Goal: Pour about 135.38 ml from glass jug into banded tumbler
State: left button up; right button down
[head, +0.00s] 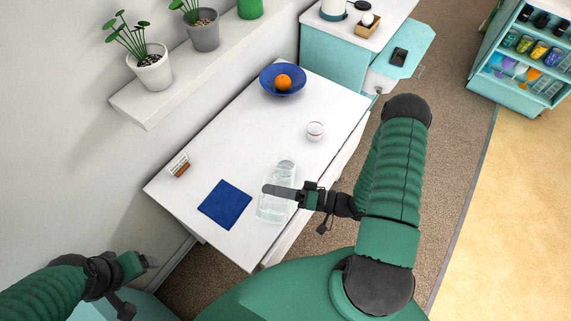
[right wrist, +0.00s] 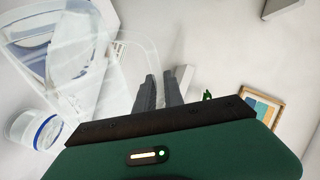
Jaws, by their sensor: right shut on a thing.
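The clear glass jug (head: 274,208) is over the front part of the white table, at the right edge of the blue mat. My right gripper (head: 281,191) is shut on the jug. In the right wrist view the jug (right wrist: 75,48) fills the upper left, beside the fingers (right wrist: 160,92). I cannot tell whether its base touches the table. The small banded tumbler (head: 315,131) stands apart, farther back on the table; a clear cup with a blue band (right wrist: 42,130) shows at the wrist view's left. My left gripper (head: 148,262) is off the table at lower left; its jaws are unclear.
A blue square mat (head: 225,205) lies on the white table (head: 262,130). A blue bowl (head: 268,88) with an orange (head: 283,82) stands at the back. A small card holder (head: 179,165) is at the left edge. A plant shelf (head: 190,75) runs along the wall.

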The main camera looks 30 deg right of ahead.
aim_at(270, 210)
jog(key=shift+s+a+f+n+b, duration=0.35)
jog(key=shift+f+n+b, duration=0.2)
jog(key=shift+f+n, duration=0.1)
dwell(1.4)
jog(key=shift+s+a+f+n, duration=0.15)
jog(key=shift+s+a+n, duration=0.1)
jog(key=shift+n, duration=0.2)
jog(key=s+a+n, duration=0.1)
jog(key=s+a+f+n+b, duration=0.1)
jog(key=n, duration=0.1)
jog(key=shift+a+f+b, duration=0.1)
jog(key=shift+f+b, duration=0.15)
jog(key=shift+b, duration=0.05)
notch_tip(270, 210, down, 5)
jog(key=s+a+n+b, duration=0.2)
jog(key=n+b, duration=0.2)
jog(key=n, duration=0.2)
jog(key=shift+s+a, duration=0.35)
jog(key=shift+f, duration=0.1)
